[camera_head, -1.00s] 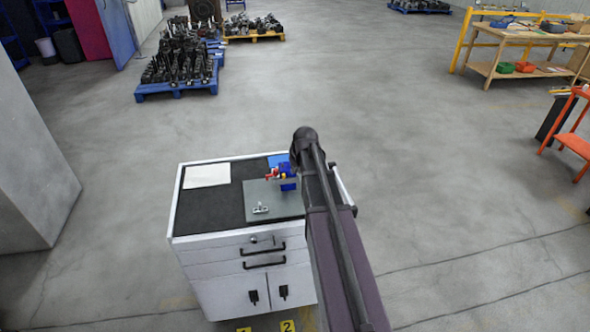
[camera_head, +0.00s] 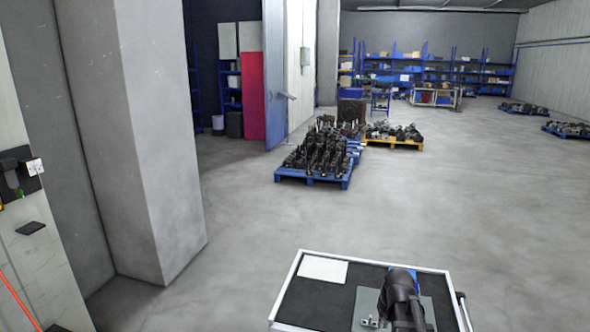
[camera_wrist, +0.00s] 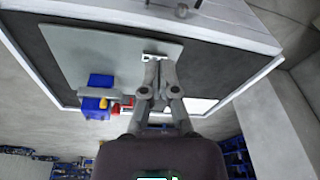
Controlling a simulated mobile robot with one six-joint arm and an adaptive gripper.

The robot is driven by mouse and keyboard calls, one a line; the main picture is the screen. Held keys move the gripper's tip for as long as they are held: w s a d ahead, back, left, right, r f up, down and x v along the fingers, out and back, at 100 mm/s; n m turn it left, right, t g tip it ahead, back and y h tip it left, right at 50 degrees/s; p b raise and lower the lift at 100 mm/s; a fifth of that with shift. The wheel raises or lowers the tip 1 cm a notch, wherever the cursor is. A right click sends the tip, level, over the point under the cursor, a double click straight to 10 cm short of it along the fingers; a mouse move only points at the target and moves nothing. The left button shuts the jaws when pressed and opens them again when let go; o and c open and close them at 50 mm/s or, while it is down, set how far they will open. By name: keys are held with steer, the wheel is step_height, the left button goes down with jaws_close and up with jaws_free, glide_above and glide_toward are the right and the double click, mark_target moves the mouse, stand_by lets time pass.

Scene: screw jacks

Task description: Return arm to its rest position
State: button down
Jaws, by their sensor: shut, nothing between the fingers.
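My gripper (camera_wrist: 158,72) is shut with nothing between its fingers. In the wrist view its tips overlap a small metal fitting (camera_wrist: 152,57) on a grey plate (camera_wrist: 95,50); I cannot tell the gap between them. A blue block with red and yellow parts (camera_wrist: 99,82) is to the left of my fingers. In the head view my dark arm covers part of the plate (camera_head: 366,300) on the cart, and the gripper itself is hidden. The small metal fitting (camera_head: 370,321) shows just left of my arm.
The white cart (camera_head: 285,290) has a dark mat and a white sheet (camera_head: 323,269). A grey pillar (camera_head: 150,150) stands at the left. A blue pallet (camera_head: 312,180) with dark parts and a yellow pallet (camera_head: 394,143) are farther back. The floor on the right is open.

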steer(key=s+a+f+g+b, duration=0.1)
steer(key=s+a+g, duration=0.1)
steer(key=s+a, duration=0.6)
steer(key=s, duration=0.2)
steer(key=shift+s+a+f, duration=0.35)
steer(key=shift+f, duration=0.05)
